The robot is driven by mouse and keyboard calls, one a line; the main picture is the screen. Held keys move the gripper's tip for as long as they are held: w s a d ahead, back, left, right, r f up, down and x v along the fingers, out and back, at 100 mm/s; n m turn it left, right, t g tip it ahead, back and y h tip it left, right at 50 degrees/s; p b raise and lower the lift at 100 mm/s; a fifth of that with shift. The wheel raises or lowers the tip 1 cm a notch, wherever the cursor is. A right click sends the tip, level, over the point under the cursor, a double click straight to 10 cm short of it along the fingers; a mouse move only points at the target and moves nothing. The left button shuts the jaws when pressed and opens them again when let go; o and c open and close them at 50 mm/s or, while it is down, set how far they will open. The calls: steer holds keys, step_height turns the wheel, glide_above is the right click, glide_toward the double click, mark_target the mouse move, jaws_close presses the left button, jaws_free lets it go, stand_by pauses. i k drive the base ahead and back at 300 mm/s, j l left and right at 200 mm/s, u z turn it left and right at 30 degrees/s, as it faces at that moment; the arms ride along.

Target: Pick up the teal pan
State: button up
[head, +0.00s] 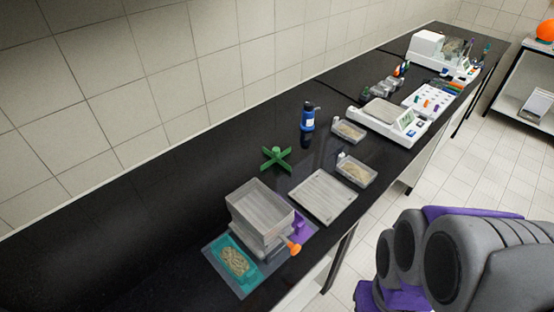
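The teal pan (218,250) is at the near end of the black bench, low and left of centre in the head view. It looks shallow and holds a pale, grainy heap (236,262). A stack of grey, square sieve trays (262,212) stands right beside it and hides part of its far right side; I cannot tell if they touch. My gripper is not visible. Only grey and purple links of my arm show at the lower right, over the floor and apart from the pan.
An orange knob (293,248) and a purple part (301,226) are beside the stack. A flat grey tray (323,196), a green cross-shaped piece (277,158) and a blue bottle (307,117) stand farther along. The bench left of the pan is clear; a tiled wall (120,80) runs behind.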

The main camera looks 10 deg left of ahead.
mark_target(244, 269)
steer(key=k+j+u, duration=0.1)
steer(key=u, duration=1.1)
